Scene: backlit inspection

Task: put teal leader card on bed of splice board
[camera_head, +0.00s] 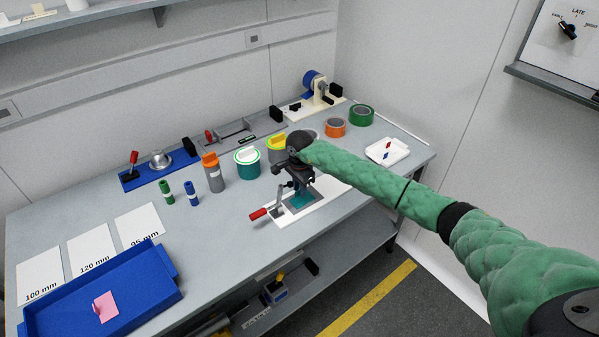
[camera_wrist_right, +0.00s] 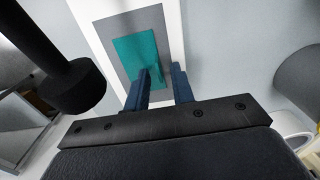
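The teal leader card (camera_head: 303,201) lies on the grey bed of the white splice board (camera_head: 325,198) on the bench. In the right wrist view the card (camera_wrist_right: 132,52) lies on the grey bed (camera_wrist_right: 108,32), within the white border, with grey bare beside it. My right gripper (camera_head: 299,184) is above the board, pointing down. Its two blue fingers (camera_wrist_right: 162,85) stand apart. The left finger overlaps the card in the picture, and a teal bit of it shows beside that finger. I cannot tell whether they touch. My left gripper is out of view.
A red-handled lever (camera_head: 258,214) sits at the board's left. Bottles and tubs, including a teal tub (camera_head: 247,164), stand behind it. A white tray (camera_head: 387,152) is at right. A blue tray (camera_head: 150,290) with a pink card (camera_head: 106,308) is at front left.

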